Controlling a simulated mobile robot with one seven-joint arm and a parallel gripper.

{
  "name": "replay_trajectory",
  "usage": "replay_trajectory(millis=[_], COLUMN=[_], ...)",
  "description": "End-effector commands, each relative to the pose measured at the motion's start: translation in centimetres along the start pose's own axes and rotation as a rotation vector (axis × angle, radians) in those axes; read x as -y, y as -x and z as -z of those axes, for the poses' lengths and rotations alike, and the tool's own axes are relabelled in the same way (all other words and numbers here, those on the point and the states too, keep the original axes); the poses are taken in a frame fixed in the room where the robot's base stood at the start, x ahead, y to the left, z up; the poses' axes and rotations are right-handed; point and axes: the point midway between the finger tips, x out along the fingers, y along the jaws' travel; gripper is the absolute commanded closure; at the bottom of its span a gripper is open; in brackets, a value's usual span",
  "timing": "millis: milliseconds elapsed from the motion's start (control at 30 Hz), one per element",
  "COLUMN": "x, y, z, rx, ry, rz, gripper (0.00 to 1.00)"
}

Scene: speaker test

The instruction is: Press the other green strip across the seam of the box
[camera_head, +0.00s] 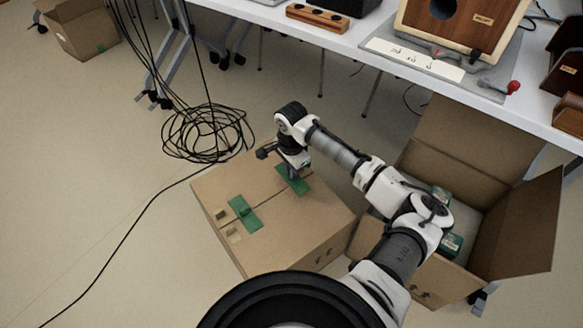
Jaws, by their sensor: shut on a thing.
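A closed cardboard box (283,232) sits on the floor in front of me, with a dark seam running across its top. One green strip (245,214) lies across the seam on the left part of the top. The other green strip (300,186) is under my gripper (293,176) near the far right part of the top. My gripper points down and is shut on this strip. The strip seems to be at or just above the cardboard; I cannot tell if it touches fully. The fingertips are small and partly hidden by the wrist.
An open cardboard box (515,225) with green-and-white items inside stands to the right, flaps up. A coil of black cable (208,133) lies on the floor behind left. A white table (345,42) with a wooden speaker cabinet (455,28) stands behind. The floor at left is mostly clear.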

Motion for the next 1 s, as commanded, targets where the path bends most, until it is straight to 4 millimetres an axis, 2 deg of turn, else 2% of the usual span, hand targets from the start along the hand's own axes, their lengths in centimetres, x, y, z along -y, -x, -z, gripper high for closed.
replay_trajectory(millis=[1000], x=[0.0], y=[-3.1], z=[0.0], rx=[0.001], ry=[-0.001], rz=[0.0], gripper=[1.0])
